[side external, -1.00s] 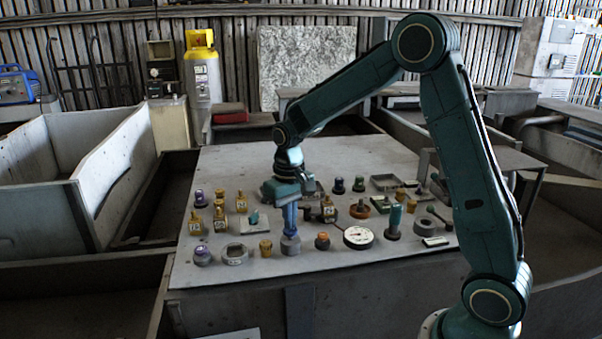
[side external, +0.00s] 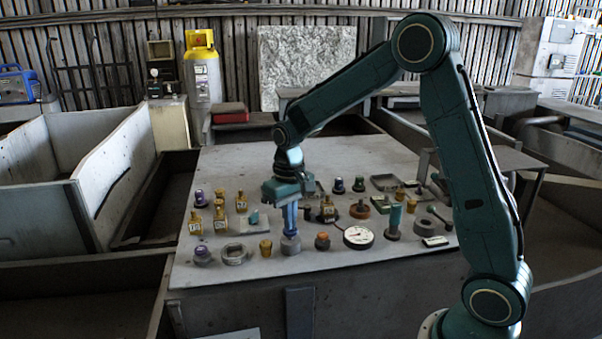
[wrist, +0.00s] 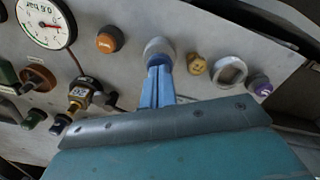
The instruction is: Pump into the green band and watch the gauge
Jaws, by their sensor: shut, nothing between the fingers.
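The gauge (side external: 358,237) is a round white dial in a dark rim on the panel, right of my gripper. In the wrist view the gauge (wrist: 45,24) is at the upper left, cut by the edge; it reads "0.6 bar" and has a red needle. I cannot make out the green band's limits. A grey round plunger, likely the pump (side external: 291,246), stands below my gripper (side external: 290,234). It also shows in the wrist view (wrist: 158,48). My blue fingers are shut and empty, pointing down at its top; touching or just apart, I cannot tell.
An orange knob (side external: 322,240) stands between the pump and the gauge. A yellow knob (side external: 265,247), a grey ring (side external: 235,254) and a purple knob (side external: 203,255) are to the left. Brass tagged valves (side external: 220,219) and several other fittings crowd the panel (side external: 330,273); its front strip is clear.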

